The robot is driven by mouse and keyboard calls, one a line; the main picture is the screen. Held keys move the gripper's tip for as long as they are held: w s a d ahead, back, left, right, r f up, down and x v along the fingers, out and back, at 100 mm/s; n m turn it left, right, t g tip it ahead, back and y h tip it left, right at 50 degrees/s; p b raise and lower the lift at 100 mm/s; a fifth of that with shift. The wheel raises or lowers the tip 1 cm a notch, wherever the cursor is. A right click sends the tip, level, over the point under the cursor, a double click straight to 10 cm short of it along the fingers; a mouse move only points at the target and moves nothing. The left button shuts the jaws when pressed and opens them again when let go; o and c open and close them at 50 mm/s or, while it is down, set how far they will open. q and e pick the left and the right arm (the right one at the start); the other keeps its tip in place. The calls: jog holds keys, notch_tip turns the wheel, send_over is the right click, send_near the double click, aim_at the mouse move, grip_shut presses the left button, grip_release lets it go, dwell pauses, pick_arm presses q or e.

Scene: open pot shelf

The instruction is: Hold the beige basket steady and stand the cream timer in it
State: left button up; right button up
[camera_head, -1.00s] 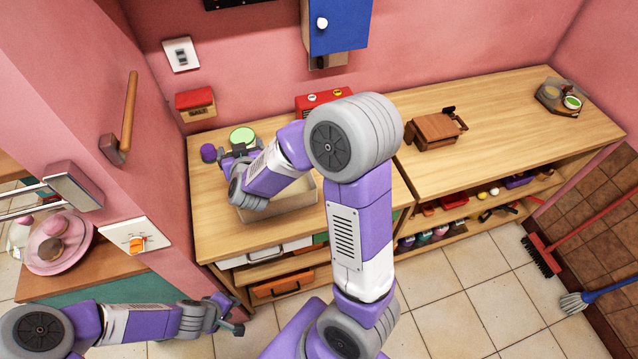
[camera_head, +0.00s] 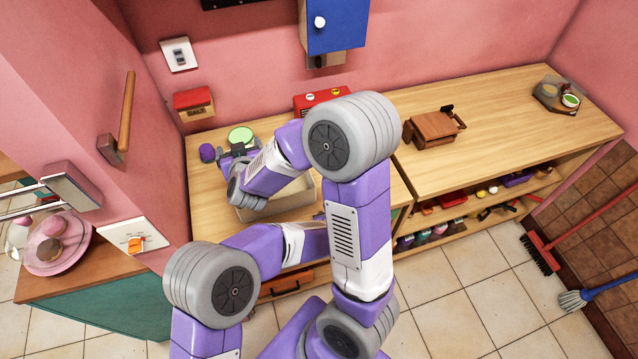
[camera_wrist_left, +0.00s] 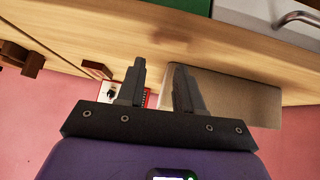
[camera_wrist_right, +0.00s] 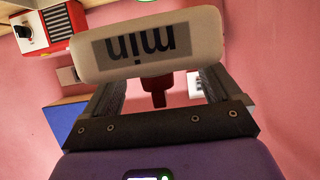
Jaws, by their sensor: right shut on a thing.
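The cream timer (camera_wrist_right: 150,45), with a dark panel reading "min", is between the fingers of my right gripper (camera_wrist_right: 165,85) in the right wrist view, clear of the basket. In the head view my right gripper (camera_head: 238,150) is over the left end of the counter, and its wrist hides the timer. The beige basket (camera_head: 300,200) stands on the counter, partly hidden by my right arm. It also shows in the left wrist view (camera_wrist_left: 235,98). My left gripper (camera_wrist_left: 159,80) is open, one finger overlapping the basket's edge; I cannot tell whether it touches.
A green disc (camera_head: 241,135) and a purple item (camera_head: 207,153) are near the basket at the counter's left end. A red box (camera_head: 320,101) stands behind. A brown wooden item (camera_head: 433,129) is farther right, with bare counter (camera_head: 490,105) beyond it.

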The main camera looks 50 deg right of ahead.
pick_arm(q)
jog(key=w+d+r+t+h, duration=0.1)
jog(key=w+d+r+t, duration=0.1)
jog(key=w+r+t, duration=0.35)
jog(key=shift+g, duration=0.65)
jog(key=x, duration=0.7)
jog(key=r+x, duration=0.1)
jog(key=x, duration=0.3)
jog(key=shift+w+d, duration=0.2)
jog(key=shift+w, duration=0.25)
jog(key=shift+c, duration=0.5)
grip_shut()
